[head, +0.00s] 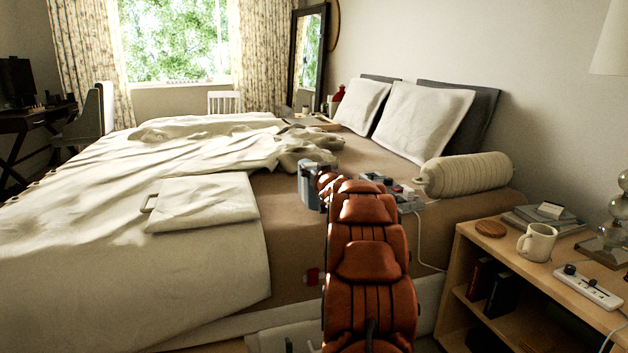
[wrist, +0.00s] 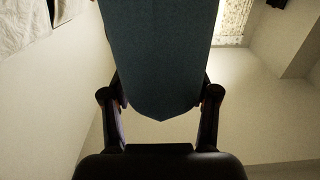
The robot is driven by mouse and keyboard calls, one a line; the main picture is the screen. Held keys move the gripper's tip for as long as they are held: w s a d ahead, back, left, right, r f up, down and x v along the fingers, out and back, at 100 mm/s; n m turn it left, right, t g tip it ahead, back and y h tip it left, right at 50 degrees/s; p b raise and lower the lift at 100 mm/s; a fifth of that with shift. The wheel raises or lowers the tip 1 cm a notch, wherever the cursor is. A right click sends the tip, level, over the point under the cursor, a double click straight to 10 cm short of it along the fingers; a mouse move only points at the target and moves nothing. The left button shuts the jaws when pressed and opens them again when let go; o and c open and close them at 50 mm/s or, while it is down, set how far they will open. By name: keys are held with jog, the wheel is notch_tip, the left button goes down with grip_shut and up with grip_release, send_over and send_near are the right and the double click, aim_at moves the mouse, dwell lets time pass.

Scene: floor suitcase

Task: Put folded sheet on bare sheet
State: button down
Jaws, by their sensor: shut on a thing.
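My gripper (wrist: 160,100) is shut on a flat, dark blue-grey thing (wrist: 165,55), which looks like the folded sheet. It fills the space between the fingers in the wrist view and has a blunt pointed lower end. In the head view the held sheet (head: 308,186) shows small and upright at the end of my orange arm, in front of the bed. The bare sheet (head: 283,202) is the tan, uncovered part of the bed, behind and around it. I cannot tell whether the held sheet touches the bed. My arm hides part of the bare sheet.
A rumpled cream duvet (head: 90,215) covers the bed's left, with a flat folded cream piece (head: 203,202) on it. Pillows (head: 420,118), a ribbed bolster (head: 468,174) and small items (head: 403,194) lie at the right. A wooden nightstand (head: 462,250) with a mug (head: 537,242) stands nearby.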

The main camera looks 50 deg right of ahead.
jog(key=shift+f+b, duration=0.6)
jog(key=shift+f, duration=0.8)
jog(key=shift+c, duration=1.4)
grip_release()
jog(key=p+v, duration=0.3)
jog(key=v, duration=0.9)
